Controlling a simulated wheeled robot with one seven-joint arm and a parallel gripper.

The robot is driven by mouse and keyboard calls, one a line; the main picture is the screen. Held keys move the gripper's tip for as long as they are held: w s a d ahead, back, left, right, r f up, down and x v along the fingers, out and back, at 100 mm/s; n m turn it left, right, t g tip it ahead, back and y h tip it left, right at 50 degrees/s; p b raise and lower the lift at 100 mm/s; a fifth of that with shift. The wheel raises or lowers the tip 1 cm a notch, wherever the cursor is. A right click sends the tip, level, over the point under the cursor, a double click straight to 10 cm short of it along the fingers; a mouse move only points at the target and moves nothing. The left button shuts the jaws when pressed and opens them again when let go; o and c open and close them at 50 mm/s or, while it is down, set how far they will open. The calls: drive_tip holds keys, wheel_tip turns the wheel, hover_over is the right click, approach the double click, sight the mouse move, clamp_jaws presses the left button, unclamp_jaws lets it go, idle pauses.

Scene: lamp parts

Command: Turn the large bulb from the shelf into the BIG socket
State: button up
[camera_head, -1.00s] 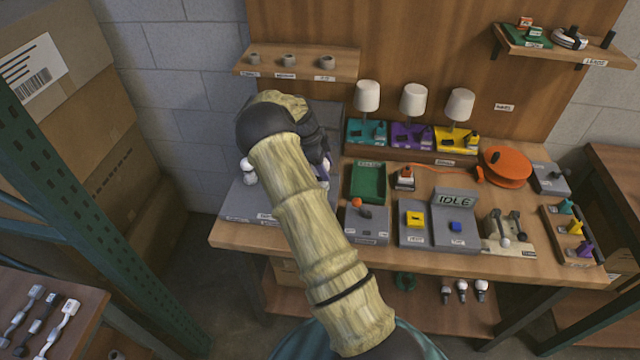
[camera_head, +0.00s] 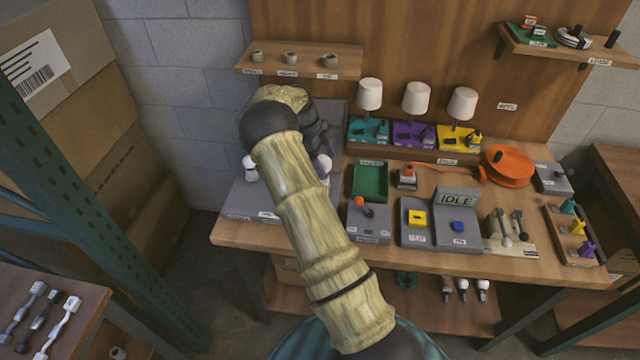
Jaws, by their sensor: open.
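Several white bulbs (camera_head: 482,290) stand on the lower shelf under the bench, and the right one looks largest. A grey panel (camera_head: 240,205) lies at the bench's left end with labels too small to read. A white bulb (camera_head: 250,165) shows left of my arm by that panel, and another white rounded piece (camera_head: 323,165) shows right of my wrist. I cannot tell which socket is the BIG one. My gripper (camera_head: 318,148) is over the panel, mostly hidden behind my own arm. Its fingertips and anything between them are not clearly visible.
A wall shelf (camera_head: 345,50) above holds several grey ring-like pieces. Lamps (camera_head: 416,98) on coloured bases, a green tray (camera_head: 369,182), an IDLE console (camera_head: 457,200) and an orange reel (camera_head: 508,167) crowd the bench. A green post (camera_head: 90,210) stands at left.

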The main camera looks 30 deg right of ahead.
drive_tip(key=b+v, duration=0.1)
drive_tip(key=v, duration=1.4)
drive_tip(key=shift+w+r, duration=0.15)
drive_tip(key=shift+r, duration=0.2)
drive_tip(key=s+a+f+n+t+y, duration=0.1)
drive_tip(key=s+a+n+t, duration=0.1)
drive_tip(key=s+a+n, duration=0.3)
drive_tip(key=s+a+f+n+t+y, duration=0.1)
drive_tip(key=s+a+n, duration=0.4)
drive_tip(key=s+n, duration=0.8)
drive_tip(key=s+a+f+n+t+y, duration=0.1)
drive_tip(key=s+a+n, duration=0.3)
drive_tip(key=s+n, duration=0.4)
drive_tip(key=s+f+t, duration=0.1)
drive_tip(key=s, duration=0.4)
drive_tip(key=shift+a+n+t, duration=0.4)
drive_tip(key=shift+s+d, duration=0.1)
